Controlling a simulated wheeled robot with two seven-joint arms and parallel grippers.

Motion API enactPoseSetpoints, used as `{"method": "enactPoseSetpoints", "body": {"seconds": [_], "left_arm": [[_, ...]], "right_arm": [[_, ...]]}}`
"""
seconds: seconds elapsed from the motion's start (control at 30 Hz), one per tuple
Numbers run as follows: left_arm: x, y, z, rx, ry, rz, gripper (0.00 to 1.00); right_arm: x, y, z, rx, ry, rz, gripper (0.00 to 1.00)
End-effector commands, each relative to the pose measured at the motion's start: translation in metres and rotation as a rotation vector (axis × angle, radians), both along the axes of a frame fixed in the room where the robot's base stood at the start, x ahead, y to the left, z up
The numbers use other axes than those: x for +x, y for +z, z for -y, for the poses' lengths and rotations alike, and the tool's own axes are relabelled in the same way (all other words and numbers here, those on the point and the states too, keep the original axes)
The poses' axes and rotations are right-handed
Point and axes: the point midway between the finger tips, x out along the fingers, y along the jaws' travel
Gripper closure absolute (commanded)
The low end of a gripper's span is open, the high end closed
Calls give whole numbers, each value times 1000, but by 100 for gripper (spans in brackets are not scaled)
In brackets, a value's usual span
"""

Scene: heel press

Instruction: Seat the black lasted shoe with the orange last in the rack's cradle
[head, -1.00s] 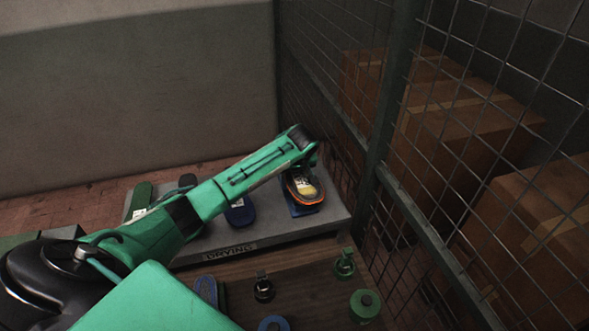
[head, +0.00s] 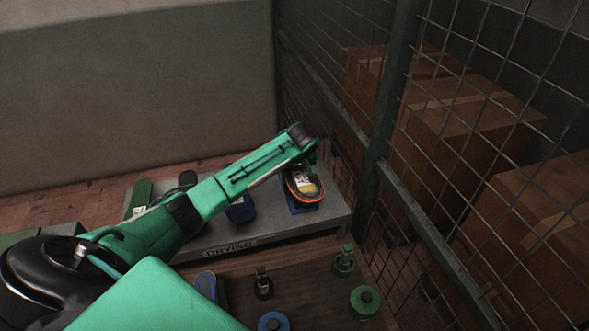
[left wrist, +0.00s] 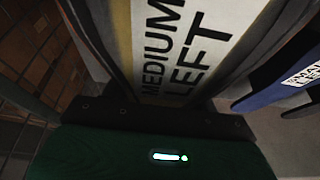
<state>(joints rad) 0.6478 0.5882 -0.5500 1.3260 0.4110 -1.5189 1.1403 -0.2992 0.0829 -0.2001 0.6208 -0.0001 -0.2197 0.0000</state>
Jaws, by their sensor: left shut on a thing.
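The black lasted shoe (head: 291,188) shows an orange edge in the head view, with a pale yellow label on top. It is at the far right end of the drying rack (head: 335,216), over a blue cradle (head: 302,210). Whether it touches the cradle or sits just above it I cannot tell. My left gripper (head: 303,166) is shut on the shoe from above; its fingertips are mostly hidden. In the left wrist view the label (left wrist: 180,45) reads MEDIUM LEFT, close in front of the gripper. My right gripper is not in view.
More blue (head: 241,211) and green (head: 141,197) pieces stand along the rack, partly behind my left arm. A wire mesh fence (head: 376,130) rises close to the right. The wooden bench (head: 320,285) in front holds green, black and blue items.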

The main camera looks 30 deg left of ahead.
Motion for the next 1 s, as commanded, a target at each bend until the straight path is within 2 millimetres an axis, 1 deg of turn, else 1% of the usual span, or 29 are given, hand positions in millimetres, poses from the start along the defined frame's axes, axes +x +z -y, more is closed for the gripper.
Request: {"method": "enactPoseSetpoints", "body": {"seconds": [0.73, 0.77, 0.8, 0.87, 0.9, 1.0], "left_arm": [[1, -9, 0, -1, 0, 2, 72], [1, -10, 0, -1, 0, 2, 38], [0, -10, 0, 0, -1, 2, 30], [0, -10, 0, 0, 0, 1, 19], [0, -10, 0, 0, 0, 1, 15], [0, -10, 0, -1, 0, 1, 15]], "right_arm": [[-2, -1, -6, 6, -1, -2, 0], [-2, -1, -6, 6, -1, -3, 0], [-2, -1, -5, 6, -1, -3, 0], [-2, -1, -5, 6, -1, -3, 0], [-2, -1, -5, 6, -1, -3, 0], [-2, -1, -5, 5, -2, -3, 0]]}}
